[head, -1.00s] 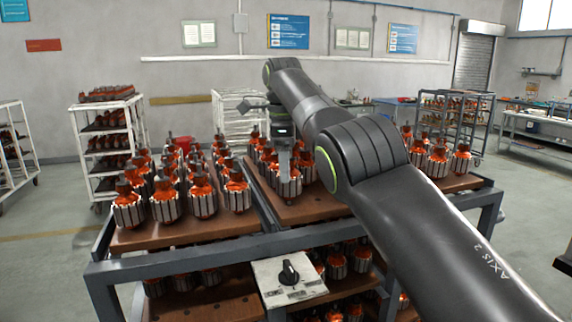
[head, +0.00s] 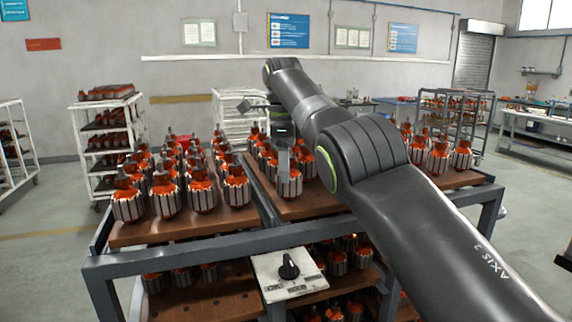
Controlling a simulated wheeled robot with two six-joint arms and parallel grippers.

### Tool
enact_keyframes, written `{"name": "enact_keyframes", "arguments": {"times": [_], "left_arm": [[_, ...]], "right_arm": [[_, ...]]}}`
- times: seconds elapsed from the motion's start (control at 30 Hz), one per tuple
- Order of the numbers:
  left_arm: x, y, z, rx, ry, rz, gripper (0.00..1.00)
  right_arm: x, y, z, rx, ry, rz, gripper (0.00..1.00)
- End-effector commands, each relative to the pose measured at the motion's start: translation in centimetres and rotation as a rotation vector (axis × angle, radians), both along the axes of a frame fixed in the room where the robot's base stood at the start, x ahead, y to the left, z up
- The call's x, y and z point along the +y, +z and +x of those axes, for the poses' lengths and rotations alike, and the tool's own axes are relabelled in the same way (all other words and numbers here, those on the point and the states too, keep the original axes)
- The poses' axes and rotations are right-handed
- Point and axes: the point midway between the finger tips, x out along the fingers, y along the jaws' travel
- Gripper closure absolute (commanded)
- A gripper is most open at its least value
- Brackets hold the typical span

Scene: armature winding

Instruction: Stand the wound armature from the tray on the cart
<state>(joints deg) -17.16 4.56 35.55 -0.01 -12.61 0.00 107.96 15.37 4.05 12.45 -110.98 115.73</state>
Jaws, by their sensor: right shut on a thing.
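The cart (head: 180,248) stands in front of me with two brown boards on top. Wound armatures with orange windings and grey slotted cores stand upright in rows on the left board (head: 150,236). More stand on the right board (head: 315,206). My right gripper (head: 284,168) points down over the near left part of the right board, shut on a wound armature (head: 289,186). That armature is upright; whether its lower end touches the board I cannot tell. My right arm hides the middle of the right board. My left gripper and the tray are not seen.
A control box with a black knob (head: 289,266) sits on the cart's front. Lower shelves hold more armatures. A white rack (head: 110,150) stands behind on the left, a dark rack (head: 460,115) behind on the right. Floor is clear at the left.

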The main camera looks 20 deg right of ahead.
Motion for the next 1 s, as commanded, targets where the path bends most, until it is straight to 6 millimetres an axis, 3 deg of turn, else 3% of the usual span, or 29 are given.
{"name": "enact_keyframes", "arguments": {"times": [0.3,0.33,0.5,1.0], "left_arm": [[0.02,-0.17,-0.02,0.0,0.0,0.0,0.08],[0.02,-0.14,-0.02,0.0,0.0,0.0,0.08],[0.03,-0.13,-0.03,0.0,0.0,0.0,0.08],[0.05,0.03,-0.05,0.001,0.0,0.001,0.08]], "right_arm": [[0.01,-0.03,0.0,-0.003,0.0,0.0,1.0],[0.01,0.01,0.0,-0.003,0.0,0.0,0.44],[0.01,-0.03,0.0,-0.002,0.0,0.0,0.21],[0.0,-0.07,0.0,0.002,0.0,0.0,0.21]]}}
